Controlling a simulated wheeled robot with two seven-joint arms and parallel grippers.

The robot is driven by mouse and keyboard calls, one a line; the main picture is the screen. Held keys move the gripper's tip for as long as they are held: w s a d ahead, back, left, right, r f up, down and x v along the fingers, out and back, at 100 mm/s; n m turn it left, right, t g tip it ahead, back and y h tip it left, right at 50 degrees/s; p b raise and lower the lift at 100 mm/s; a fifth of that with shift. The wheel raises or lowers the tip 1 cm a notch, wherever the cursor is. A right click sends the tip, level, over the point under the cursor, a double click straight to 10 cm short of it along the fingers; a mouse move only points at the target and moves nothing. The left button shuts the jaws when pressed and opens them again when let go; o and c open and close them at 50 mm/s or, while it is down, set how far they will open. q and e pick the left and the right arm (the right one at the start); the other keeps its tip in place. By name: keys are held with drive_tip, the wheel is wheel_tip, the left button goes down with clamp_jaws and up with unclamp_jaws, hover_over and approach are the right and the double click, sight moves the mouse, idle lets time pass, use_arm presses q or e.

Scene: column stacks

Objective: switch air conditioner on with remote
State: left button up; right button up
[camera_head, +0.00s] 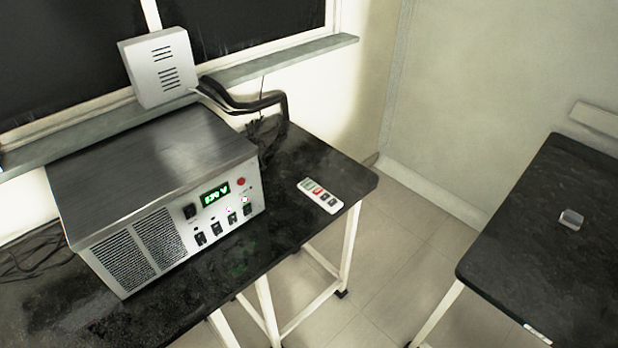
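A white remote (320,195) with red, green and dark buttons lies face up on the black tabletop, near the table's right corner and to the right of a large metal device. Nothing touches the remote. I cannot make out an air conditioner for certain in this view. A small white vented box (158,68) is at the window sill, above the metal device. Neither of my grippers is in view.
The metal device (155,165), with a green display and switches, fills much of the black table (225,290). Black cables (262,135) rise behind it. A second black table (545,230) on the right bears a small clear block (571,219). Tiled floor (390,255) lies between the tables.

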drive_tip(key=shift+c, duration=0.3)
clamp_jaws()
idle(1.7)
